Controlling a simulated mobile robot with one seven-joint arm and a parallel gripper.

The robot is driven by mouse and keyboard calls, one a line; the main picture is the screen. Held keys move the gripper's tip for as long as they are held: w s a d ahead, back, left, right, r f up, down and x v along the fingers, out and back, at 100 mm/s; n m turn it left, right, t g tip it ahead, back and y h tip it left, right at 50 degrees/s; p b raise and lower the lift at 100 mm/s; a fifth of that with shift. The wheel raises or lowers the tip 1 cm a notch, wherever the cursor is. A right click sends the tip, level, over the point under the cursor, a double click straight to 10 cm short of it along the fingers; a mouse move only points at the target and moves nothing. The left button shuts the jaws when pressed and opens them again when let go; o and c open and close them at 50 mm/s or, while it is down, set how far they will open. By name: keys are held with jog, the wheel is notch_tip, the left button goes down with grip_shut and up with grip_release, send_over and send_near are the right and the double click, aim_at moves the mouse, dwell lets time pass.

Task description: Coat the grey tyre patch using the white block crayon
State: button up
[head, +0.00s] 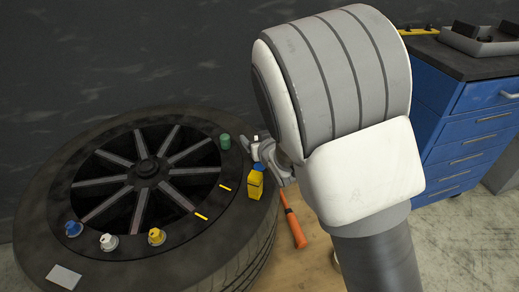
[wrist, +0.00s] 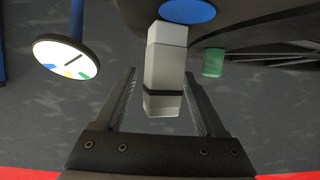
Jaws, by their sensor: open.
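The white block crayon (wrist: 165,60) has a dark band and shows between the two fingers of my gripper (wrist: 160,74) in the wrist view. The fingers are open, with a gap visible on the left side; contact on the right is unclear. In the head view, my gripper (head: 264,150) is at the tyre's right rim, and a small white piece (head: 255,140) shows beside it. The grey patch (head: 63,277) is a light rectangle on the near left sidewall of the tyre (head: 40,205), which lies flat.
A yellow bottle with a blue cap (head: 255,182) stands close to my gripper, and a green cylinder (head: 224,141) is just left. Blue, white and yellow caps (head: 156,236) sit on the near rim. An orange-handled tool (head: 294,225) lies right of the tyre. A blue cabinet (head: 465,130) stands far right.

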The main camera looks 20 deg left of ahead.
grip_shut()
jog(key=shift+r, duration=0.15)
jog(key=d+r+p, duration=0.4)
jog(key=d+r, duration=0.6)
jog(key=d, duration=0.1)
jog(key=shift+d+r+p, duration=0.3)
jog(key=shift+d+r, duration=0.05)
jog(key=shift+r, duration=0.05)
jog(key=c, duration=0.7)
grip_release()
grip_shut()
